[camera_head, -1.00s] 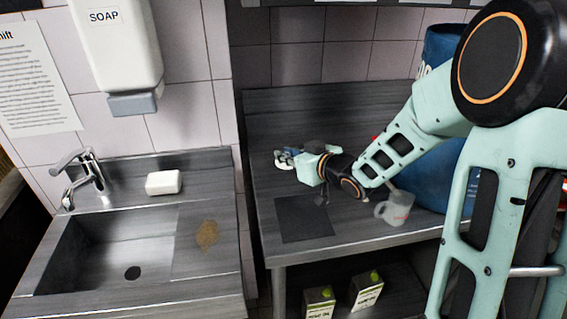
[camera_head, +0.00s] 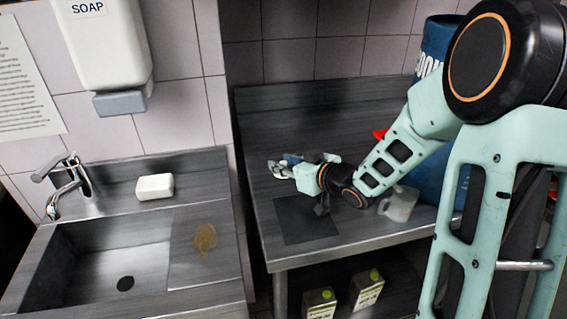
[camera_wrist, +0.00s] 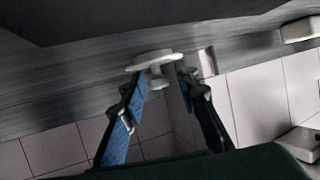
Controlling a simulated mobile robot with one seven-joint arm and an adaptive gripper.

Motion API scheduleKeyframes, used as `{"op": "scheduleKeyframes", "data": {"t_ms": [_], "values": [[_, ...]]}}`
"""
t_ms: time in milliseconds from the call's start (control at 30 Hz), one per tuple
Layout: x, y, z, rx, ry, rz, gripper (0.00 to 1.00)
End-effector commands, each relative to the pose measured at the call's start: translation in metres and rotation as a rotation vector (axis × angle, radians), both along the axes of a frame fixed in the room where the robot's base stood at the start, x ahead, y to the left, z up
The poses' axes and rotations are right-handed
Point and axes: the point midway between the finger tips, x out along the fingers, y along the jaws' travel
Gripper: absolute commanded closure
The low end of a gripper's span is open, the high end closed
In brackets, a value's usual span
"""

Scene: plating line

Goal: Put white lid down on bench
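The white lid (camera_wrist: 153,62) shows in the wrist view as a thin disc seen nearly edge-on. Its knob sits between the tips of my gripper (camera_wrist: 161,73). The two blue-padded fingers stand apart, and a gap seems to show on each side of the knob. In the head view the lid (camera_head: 281,169) is small and partly hidden at the tip of my gripper (camera_head: 289,166), over the left part of the grey bench (camera_head: 345,115). Whether the lid touches the bench is unclear.
A dark mat (camera_head: 303,222) lies at the bench's front left. A pale mug (camera_head: 399,204) stands to its right, near a large blue container (camera_head: 437,45). A sink (camera_head: 120,255) with soap (camera_head: 155,186) is left of the bench. Green-capped cartons (camera_head: 367,288) stand below.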

Motion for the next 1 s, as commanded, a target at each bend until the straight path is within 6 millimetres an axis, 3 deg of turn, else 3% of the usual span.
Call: {"op": "scheduleKeyframes", "data": {"t_ms": [367, 800, 1000], "values": [[0.0, 0.0, 0.006, -0.001, -0.001, 0.0, 0.68], [-0.062, -0.051, 0.039, -0.003, -0.001, -0.003, 0.68], [-0.081, -0.066, 0.048, -0.001, -0.002, -0.001, 0.68]]}}
